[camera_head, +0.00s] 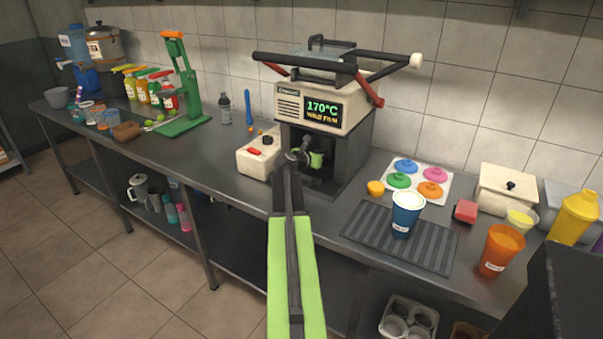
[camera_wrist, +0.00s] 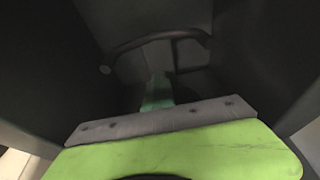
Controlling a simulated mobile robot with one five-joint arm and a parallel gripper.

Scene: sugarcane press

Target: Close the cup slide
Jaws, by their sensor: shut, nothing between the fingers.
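The sealing machine (camera_head: 322,105) stands on the counter with a lit display reading 170°C. Its dark lower bay is open at the front, and a green part (camera_head: 316,158) shows inside it. My gripper (camera_head: 297,156) is at the mouth of this bay, shut and empty. I cannot tell whether it touches the slide. In the wrist view, a dark curved bar (camera_wrist: 155,40) and a green strip (camera_wrist: 157,92) show between the dark bay walls, beyond the green and grey edge of my gripper. My arm hides part of the bay front.
A white box with a red switch (camera_head: 257,158) stands left of the bay. To the right are a ribbed black mat (camera_head: 365,232) with a blue cup (camera_head: 406,215), a tray of coloured lids (camera_head: 440,204), and an orange cup (camera_head: 502,250). A green press (camera_head: 186,85) stands farther left.

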